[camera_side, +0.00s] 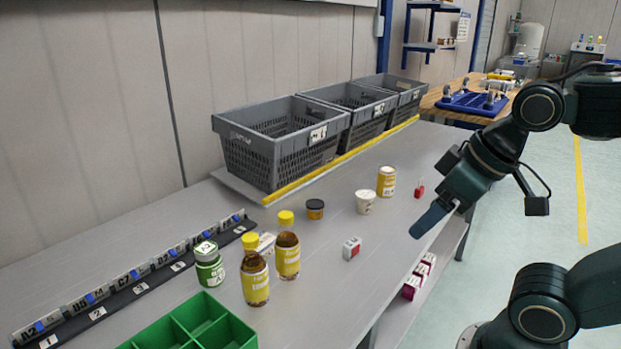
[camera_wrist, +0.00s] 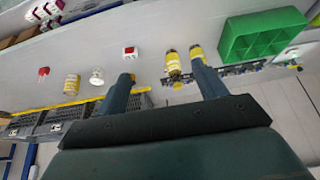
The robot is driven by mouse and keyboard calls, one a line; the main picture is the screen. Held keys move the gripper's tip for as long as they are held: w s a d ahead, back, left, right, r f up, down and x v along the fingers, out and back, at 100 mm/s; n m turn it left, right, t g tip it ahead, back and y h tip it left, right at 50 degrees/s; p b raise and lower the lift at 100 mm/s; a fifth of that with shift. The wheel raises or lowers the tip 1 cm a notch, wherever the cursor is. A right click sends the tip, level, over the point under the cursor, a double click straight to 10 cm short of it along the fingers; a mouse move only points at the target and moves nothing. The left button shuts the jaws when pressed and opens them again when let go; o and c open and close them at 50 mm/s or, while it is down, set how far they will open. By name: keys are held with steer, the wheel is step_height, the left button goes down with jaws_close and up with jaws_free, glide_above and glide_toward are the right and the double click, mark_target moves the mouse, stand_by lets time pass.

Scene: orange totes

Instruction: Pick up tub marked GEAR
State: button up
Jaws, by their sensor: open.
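No GEAR label is readable in either view. A small white tub (camera_side: 365,203) with faint dark marking stands upright on the grey table, and it also shows in the wrist view (camera_wrist: 97,77). The dark tub is not clear in the wrist view.
A yellow-labelled can (camera_side: 387,181), a red item (camera_side: 419,191) and a red-white block (camera_side: 352,248) stand near the white tub. Yellow-labelled jars (camera_side: 255,280), a green jar (camera_side: 209,267) and a green tray (camera_side: 205,325) are at front left. Grey crates (camera_side: 280,145) line the back.

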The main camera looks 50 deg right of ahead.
steer(key=shift+r, duration=0.1)
steer(key=w+d+r+m+g, duration=0.1)
steer(key=w+r+m, duration=0.15)
steer(key=w, duration=0.35)
steer(key=w+d+r+m+g, duration=0.1)
steer(key=w+d+r+m, duration=0.15)
steer(key=w, duration=0.35)
steer(key=m+g, duration=0.4)
steer(key=m, duration=0.7)
glide_above(314, 203)
step_height(314, 203, down, 15)
steer(key=shift+f, duration=4.15)
steer(key=shift+f, duration=0.1)
